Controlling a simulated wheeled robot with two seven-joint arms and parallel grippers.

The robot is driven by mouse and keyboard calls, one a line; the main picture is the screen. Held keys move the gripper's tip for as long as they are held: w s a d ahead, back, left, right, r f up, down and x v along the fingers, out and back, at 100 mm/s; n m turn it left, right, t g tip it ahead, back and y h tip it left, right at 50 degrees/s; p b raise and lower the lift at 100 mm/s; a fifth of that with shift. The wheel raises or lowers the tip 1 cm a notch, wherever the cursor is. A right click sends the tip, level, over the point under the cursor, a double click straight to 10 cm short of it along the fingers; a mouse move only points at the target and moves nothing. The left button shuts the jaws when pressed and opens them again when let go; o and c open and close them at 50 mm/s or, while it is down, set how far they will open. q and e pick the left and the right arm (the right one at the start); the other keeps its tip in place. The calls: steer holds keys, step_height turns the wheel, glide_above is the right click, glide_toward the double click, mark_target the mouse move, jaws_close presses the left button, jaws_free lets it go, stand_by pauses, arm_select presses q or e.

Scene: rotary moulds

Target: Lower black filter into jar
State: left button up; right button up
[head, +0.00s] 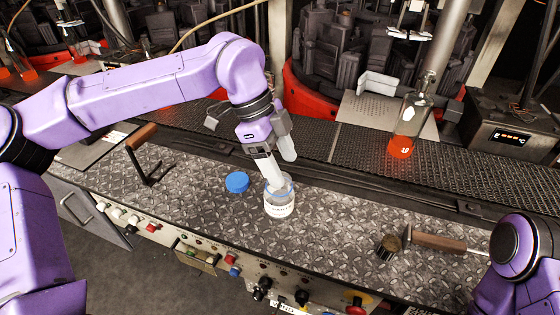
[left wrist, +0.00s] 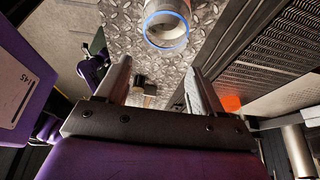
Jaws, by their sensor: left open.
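A small clear jar (head: 279,205) with a white label stands upright on the metal bench. In the left wrist view the jar (left wrist: 167,30) shows beyond the fingertips, with a blue ring at its rim. My left gripper (head: 281,172) is open and empty, just above and behind the jar; in the head view one finger overlaps its mouth. The left gripper's two fingers (left wrist: 160,66) are spread apart in the wrist view. A dark short cylinder (head: 388,247) lies right of the jar; I cannot tell whether it is the black filter. My right gripper is not in view.
A blue lid (head: 237,182) lies left of the jar. A wooden-handled tool (head: 438,241) lies at the right, beside the dark cylinder. A flask of orange liquid (head: 405,130) stands on the conveyor (head: 350,145) behind. The bench between jar and cylinder is clear.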

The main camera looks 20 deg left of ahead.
arm_select(q)
steer(key=shift+r+p, duration=1.8)
steer(key=shift+r, duration=1.1)
